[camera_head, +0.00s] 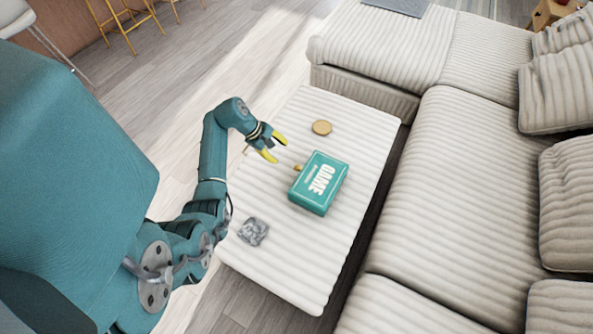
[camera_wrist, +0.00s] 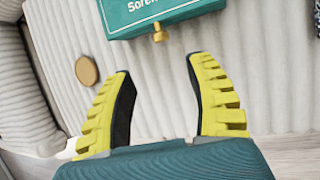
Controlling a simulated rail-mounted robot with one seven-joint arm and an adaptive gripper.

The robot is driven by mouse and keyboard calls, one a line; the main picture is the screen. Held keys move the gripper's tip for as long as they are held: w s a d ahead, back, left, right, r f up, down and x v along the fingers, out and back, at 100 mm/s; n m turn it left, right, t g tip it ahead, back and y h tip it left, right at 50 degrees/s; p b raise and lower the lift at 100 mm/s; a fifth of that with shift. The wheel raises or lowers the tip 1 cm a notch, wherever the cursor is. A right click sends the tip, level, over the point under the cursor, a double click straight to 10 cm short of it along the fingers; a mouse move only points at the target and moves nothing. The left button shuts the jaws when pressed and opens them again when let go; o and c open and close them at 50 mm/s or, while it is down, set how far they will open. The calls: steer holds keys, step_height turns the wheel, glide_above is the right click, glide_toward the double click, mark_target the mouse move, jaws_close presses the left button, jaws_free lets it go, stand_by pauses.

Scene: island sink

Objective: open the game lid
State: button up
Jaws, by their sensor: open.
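The teal game box (camera_head: 318,183) sits on the white ribbed table, with GAME in white letters on its lid, which looks closed. A small gold knob (camera_head: 298,167) sticks out from its side facing my gripper. In the wrist view, the box (camera_wrist: 160,14) is at the top edge, partly cut off, and its knob (camera_wrist: 160,33) points toward my fingers. My gripper (camera_head: 273,147) has yellow fingers, open and empty, to the upper left of the box. In the wrist view, the gripper (camera_wrist: 158,75) has its fingertips spread on either side below the knob, not touching it.
A round tan disc (camera_head: 322,127) lies on the table (camera_head: 350,118) above the box. A grey patterned square object (camera_head: 253,231) lies toward the lower left. A large ribbed sofa (camera_head: 460,190) stands along the right. The table's lower end is clear.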

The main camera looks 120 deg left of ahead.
mark_target(296, 166)
steer(key=b+x, duration=0.7)
steer(key=x, duration=0.6)
steer(key=shift+w+a+f, duration=0.1)
steer(key=shift+w+f, duration=0.1)
jaws_close()
